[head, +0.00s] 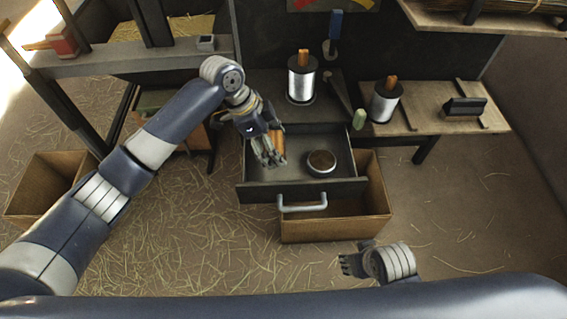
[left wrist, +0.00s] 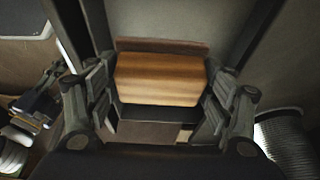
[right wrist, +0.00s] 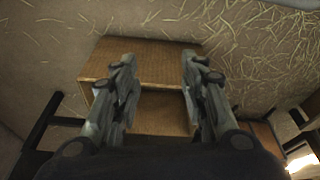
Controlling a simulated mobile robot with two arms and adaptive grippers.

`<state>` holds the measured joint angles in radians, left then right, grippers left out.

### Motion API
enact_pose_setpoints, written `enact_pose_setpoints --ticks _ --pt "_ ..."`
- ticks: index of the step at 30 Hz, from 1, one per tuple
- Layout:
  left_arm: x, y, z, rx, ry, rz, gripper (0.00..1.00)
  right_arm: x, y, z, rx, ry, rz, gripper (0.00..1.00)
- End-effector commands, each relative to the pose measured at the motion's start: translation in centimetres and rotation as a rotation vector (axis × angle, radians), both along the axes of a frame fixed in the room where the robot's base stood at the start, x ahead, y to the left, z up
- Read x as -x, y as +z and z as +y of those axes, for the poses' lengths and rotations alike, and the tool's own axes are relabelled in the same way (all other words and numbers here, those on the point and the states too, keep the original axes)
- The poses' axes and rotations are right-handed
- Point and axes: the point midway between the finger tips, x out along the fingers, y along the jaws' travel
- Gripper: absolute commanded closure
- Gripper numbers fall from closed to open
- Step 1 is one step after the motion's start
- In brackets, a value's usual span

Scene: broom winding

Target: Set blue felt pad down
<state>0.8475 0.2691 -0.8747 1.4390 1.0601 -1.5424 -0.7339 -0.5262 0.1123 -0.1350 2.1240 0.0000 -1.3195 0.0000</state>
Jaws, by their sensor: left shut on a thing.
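My left gripper (head: 268,156) is over the left part of the open dark drawer (head: 262,172). It is shut on a wooden block (head: 278,138), which has a dark brownish layer along one edge in the left wrist view (left wrist: 158,80). I see no clearly blue felt on it; its other faces are hidden. Whether the block touches the drawer floor I cannot tell.
Two wire spools (head: 301,82) (head: 384,102) stand on the worktop and side shelf. A dark-handled block (head: 465,107) lies further right. A blue-handled tool (head: 334,30) is behind. A wooden box (head: 372,205) stands below the drawer, and straw covers the floor.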

Motion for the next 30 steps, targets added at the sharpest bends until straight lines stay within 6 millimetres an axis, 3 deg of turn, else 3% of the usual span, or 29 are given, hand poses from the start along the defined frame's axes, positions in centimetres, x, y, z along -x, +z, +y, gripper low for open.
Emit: enact_pose_setpoints --ticks 3,8,16,30 --pt "0.0 -2.1 0.0 0.0 0.002 0.002 0.48 0.1 1.5 -0.1 0.0 -0.001 -0.01 0.6" --pt "0.0 -3.2 0.0 0.0 0.001 -0.001 0.48 0.2 2.6 -0.1 0.0 -0.002 -0.014 0.6" --pt "0.0 -6.6 0.1 -0.001 0.003 0.001 0.48 0.8 5.6 -0.2 -0.001 -0.003 -0.031 0.6" --pt "0.0 -7.5 0.0 0.0 0.003 0.0 0.48 1.0 6.4 -0.3 -0.001 -0.005 -0.033 0.6"
